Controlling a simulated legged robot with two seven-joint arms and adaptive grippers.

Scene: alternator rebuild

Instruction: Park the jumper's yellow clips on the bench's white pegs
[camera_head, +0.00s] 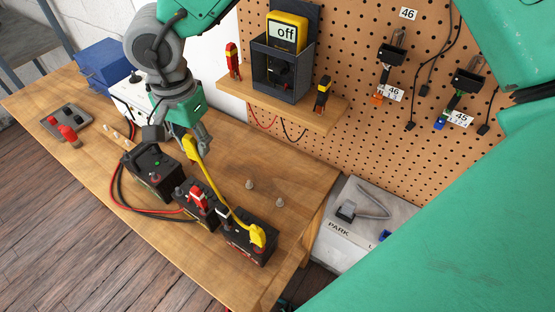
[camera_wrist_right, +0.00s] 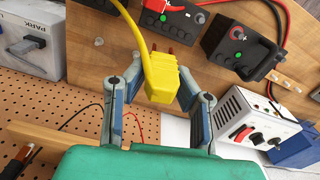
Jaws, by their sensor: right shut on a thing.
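My right gripper (camera_head: 192,143) is shut on one yellow clip (camera_head: 189,148) of the jumper, beside and apparently above the left battery (camera_head: 154,174). The wrist view shows this clip (camera_wrist_right: 160,82) between the two fingers (camera_wrist_right: 160,90), its copper jaws apart from the batteries. The yellow cable (camera_head: 215,189) runs from it to the other yellow clip (camera_head: 258,236), which sits on the right battery (camera_head: 249,246). Two white pegs (camera_head: 250,184) (camera_head: 280,202) stand bare on the bench, right of the batteries. My left gripper is not in view.
A white box (camera_head: 127,92), a blue box (camera_head: 104,64) and several small pale pegs (camera_head: 117,135) are at the left. A shelf (camera_head: 290,106) with a meter (camera_head: 287,32) overhangs the back. A PARK box (camera_head: 352,226) is right.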

